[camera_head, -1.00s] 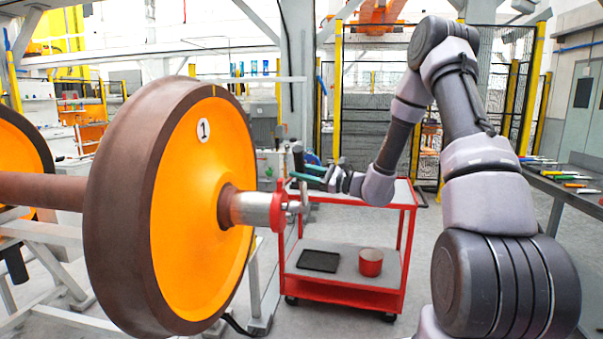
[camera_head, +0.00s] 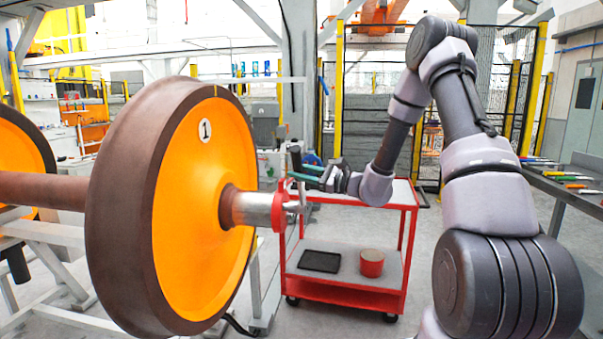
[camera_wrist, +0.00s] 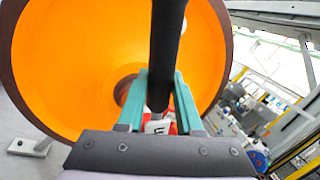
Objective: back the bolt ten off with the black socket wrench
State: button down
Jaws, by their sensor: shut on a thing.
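The black socket wrench (camera_wrist: 167,45) is held between the teal fingers of my gripper (camera_wrist: 160,88). In the wrist view its dark bar runs up the middle of the picture, in front of the orange wheel. In the head view the wrench (camera_head: 295,160) stands roughly upright in my gripper (camera_head: 305,174), close to the red axle end (camera_head: 279,207) of the wheelset. The bolts there are too small to tell apart, and bolt ten cannot be picked out. In the wrist view the wrench and fingers partly hide the red end, so I cannot tell whether the socket sits on a bolt.
The orange wheel (camera_head: 200,215) marked 1 fills the left of the head view. A red cart (camera_head: 345,293) with a black tray (camera_head: 319,261) and a red pot (camera_head: 371,263) stands behind my gripper. A bench (camera_head: 575,190) with tools is at the right.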

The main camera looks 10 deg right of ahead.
jog(key=shift+w+a, duration=0.2)
jog(key=shift+a, duration=0.55)
jog(key=shift+s+a+f+n+y, duration=0.2)
jog(key=shift+s+a+f+n, duration=0.1)
jog(key=shift+s+f+n, duration=0.4)
jog(key=shift+s+a+f+n+y, duration=0.25)
jog(key=shift+s+f+n, duration=0.25)
jog(key=shift+s+n, duration=0.35)
jog(key=shift+s+a+f+n+g+y, duration=0.2)
jog(key=shift+s+f+n+g+y, duration=0.1)
jog(key=shift+s+f+n, duration=0.45)
jog(key=shift+s+a+f+n+g+y, duration=0.25)
jog(key=shift+s+f+n, duration=0.35)
jog(key=shift+f+n, duration=0.25)
jog(key=shift+s+a+f+n+g+y, duration=0.1)
jog(key=shift+s+f+n, duration=0.2)
jog(key=shift+f+n, duration=0.3)
jog(key=shift+s+a+f+n+g+y, duration=0.15)
jog(key=shift+s+f+n, duration=0.1)
jog(key=shift+f+n, duration=0.35)
jog(key=shift+s+f+n+g+y, duration=0.1)
jog(key=shift+s+f+n, duration=0.3)
jog(key=shift+f, duration=0.3)
jog(key=shift+w, duration=0.1)
